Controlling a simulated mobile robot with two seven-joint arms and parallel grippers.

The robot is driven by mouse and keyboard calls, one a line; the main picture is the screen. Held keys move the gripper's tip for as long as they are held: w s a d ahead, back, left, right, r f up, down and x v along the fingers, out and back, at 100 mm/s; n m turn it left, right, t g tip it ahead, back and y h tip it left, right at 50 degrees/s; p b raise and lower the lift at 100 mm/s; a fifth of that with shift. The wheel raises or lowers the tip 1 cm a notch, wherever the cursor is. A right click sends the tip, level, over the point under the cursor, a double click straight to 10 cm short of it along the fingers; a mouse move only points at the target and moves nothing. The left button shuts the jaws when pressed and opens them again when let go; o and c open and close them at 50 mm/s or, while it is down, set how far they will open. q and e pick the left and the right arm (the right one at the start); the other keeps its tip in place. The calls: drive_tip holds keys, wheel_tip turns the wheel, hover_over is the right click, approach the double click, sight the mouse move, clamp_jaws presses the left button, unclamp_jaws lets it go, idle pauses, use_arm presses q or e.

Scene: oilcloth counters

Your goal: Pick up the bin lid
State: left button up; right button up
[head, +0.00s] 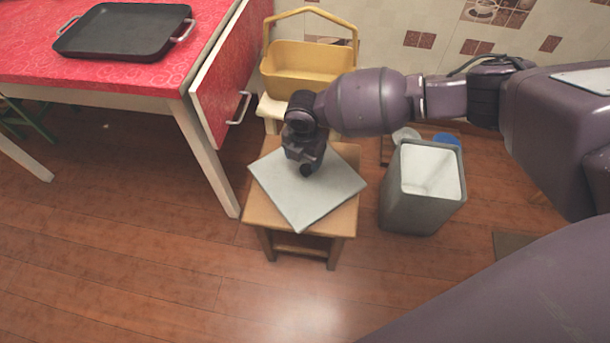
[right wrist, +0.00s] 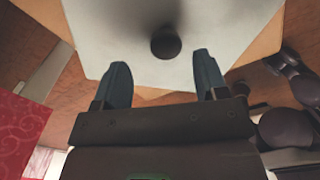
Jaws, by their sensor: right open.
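The bin lid (head: 325,195) is a flat, pale grey square that lies on a small wooden stool (head: 262,212), turned at an angle to it. The lid also shows in the right wrist view (right wrist: 115,40), with a round dark knob (right wrist: 166,42) on its top. My right gripper (head: 305,166) is above the lid near the knob, pointing down. In the right wrist view its two fingers (right wrist: 162,82) are apart and empty, and the knob appears just beyond the fingertips, between their lines. My left gripper is not in view.
The open grey bin (head: 405,208) with a white inside stands on the floor right of the stool. A yellow basket (head: 300,72) is behind the stool. A red table (head: 50,66) with a black tray (head: 125,32) is at the left. The front floor is clear.

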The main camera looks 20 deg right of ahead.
sight(306, 168)
drive_tip(key=f, duration=0.1)
drive_tip(key=f+b, duration=0.1)
drive_tip(key=f, duration=0.1)
drive_tip(key=s+f, duration=0.1)
drive_tip(key=shift+d+f+b, duration=0.2)
drive_tip(key=shift+f+b, duration=0.15)
drive_tip(key=shift+b, duration=0.05)
drive_tip(key=shift+w+f, duration=0.15)
drive_tip(key=shift+f, duration=0.05)
drive_tip(key=shift+r, duration=0.2)
drive_tip(key=shift+c, duration=0.3)
drive_tip(key=c, duration=1)
